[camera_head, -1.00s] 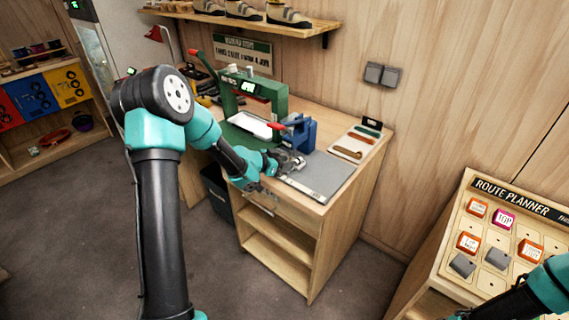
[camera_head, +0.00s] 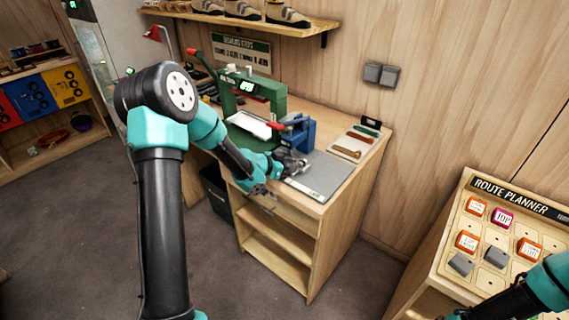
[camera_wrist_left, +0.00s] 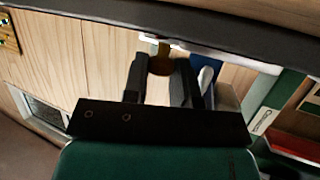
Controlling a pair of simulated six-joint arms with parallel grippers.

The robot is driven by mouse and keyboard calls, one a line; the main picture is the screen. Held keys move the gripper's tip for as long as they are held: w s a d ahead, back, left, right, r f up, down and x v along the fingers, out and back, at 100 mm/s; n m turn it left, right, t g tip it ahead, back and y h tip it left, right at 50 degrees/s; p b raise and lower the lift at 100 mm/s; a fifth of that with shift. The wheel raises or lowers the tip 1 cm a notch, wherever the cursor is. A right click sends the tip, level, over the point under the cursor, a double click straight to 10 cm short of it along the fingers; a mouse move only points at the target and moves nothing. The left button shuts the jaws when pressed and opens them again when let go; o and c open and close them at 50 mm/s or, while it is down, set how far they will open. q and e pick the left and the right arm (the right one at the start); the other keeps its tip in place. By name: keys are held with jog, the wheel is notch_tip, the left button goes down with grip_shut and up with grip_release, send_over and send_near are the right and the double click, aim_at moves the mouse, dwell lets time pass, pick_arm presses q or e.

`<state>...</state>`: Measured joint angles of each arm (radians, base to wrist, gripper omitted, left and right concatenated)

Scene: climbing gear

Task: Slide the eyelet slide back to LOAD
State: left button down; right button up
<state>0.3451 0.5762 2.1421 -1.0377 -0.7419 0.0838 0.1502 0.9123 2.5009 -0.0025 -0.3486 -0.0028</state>
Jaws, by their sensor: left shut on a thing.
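The green press (camera_head: 262,95) stands on the wooden bench with a small lit display and a white plate (camera_head: 252,125) at its foot. My left gripper (camera_head: 300,165) is low over the bench's front, just in front of the blue block (camera_head: 298,133). In the left wrist view my left gripper (camera_wrist_left: 161,72) is shut on a small brown-gold round knob (camera_wrist_left: 160,62), beneath a pale strip (camera_wrist_left: 215,55). The knob looks like part of the eyelet slide, but the fingers hide much of it. The LOAD marking cannot be read. My right gripper is out of view.
A grey mat (camera_head: 322,176) lies right of the gripper. A tray with coloured tools (camera_head: 350,150) lies behind it. The route planner board (camera_head: 510,225) stands at the right, near my right arm. A wooden shelf with shoes (camera_head: 240,18) hangs above.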

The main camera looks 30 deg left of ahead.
pick_arm(q)
jog(key=d, duration=0.4)
jog(key=s+d, duration=0.1)
jog(key=d, duration=0.3)
jog(key=s+d, duration=0.1)
jog(key=d, duration=0.3)
jog(key=shift+s+d, duration=0.2)
jog(key=shift+d, duration=0.1)
jog(key=c, duration=1)
grip_release()
jog(key=shift+d, duration=0.15)
